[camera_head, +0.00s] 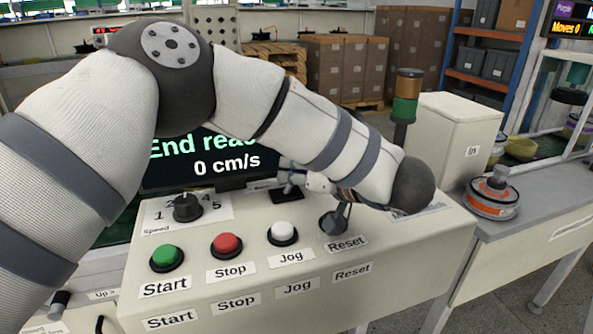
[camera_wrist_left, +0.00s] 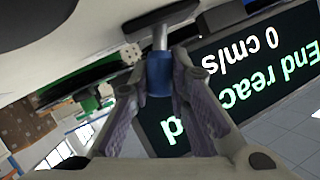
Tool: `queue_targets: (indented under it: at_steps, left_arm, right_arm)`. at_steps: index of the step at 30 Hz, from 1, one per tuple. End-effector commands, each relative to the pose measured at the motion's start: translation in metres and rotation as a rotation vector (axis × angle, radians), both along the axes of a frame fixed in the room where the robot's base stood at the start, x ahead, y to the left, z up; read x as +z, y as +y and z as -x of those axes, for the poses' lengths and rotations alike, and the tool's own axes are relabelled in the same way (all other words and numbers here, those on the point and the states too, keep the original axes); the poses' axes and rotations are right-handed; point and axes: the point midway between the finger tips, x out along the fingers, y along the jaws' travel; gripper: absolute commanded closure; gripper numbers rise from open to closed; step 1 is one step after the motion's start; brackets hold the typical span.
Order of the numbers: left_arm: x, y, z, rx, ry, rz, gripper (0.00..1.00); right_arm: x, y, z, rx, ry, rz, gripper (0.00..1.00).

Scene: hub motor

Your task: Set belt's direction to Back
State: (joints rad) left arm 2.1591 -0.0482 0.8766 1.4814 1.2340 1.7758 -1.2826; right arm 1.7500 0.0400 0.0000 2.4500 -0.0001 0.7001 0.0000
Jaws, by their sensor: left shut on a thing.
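My left gripper (camera_wrist_left: 160,95) is shut on the blue tip, with one finger on each side. In the head view my left arm reaches over the console (camera_head: 390,265), and the gripper (camera_head: 340,207) is small and partly hidden under the wrist. Which way the lever leans is hard to tell. A label at the console's right is mostly covered by my wrist. My right gripper is not in view.
The console has a speed knob (camera_head: 187,208), green Start (camera_head: 167,258), red Stop (camera_head: 227,245) and white Jog (camera_head: 283,233) buttons. Behind it a screen (camera_head: 215,165) reads "End reac…" and "0 cm/s". A signal tower (camera_head: 406,100) and an orange-banded motor (camera_head: 493,197) stand right.

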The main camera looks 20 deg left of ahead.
Motion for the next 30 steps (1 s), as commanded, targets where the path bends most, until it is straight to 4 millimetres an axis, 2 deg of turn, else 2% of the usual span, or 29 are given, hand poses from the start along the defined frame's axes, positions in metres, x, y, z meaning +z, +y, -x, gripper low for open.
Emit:
queue_targets:
  at_steps: [8, 30]
  left_arm:
    - [0.002, 0.004, 0.002, -0.001, -0.054, 0.08, 1.0]
    - [0.003, 0.027, 0.019, -0.002, -0.392, 0.583, 1.0]
  right_arm:
    - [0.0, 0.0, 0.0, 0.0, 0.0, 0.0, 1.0]
    - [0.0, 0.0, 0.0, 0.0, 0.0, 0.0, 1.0]
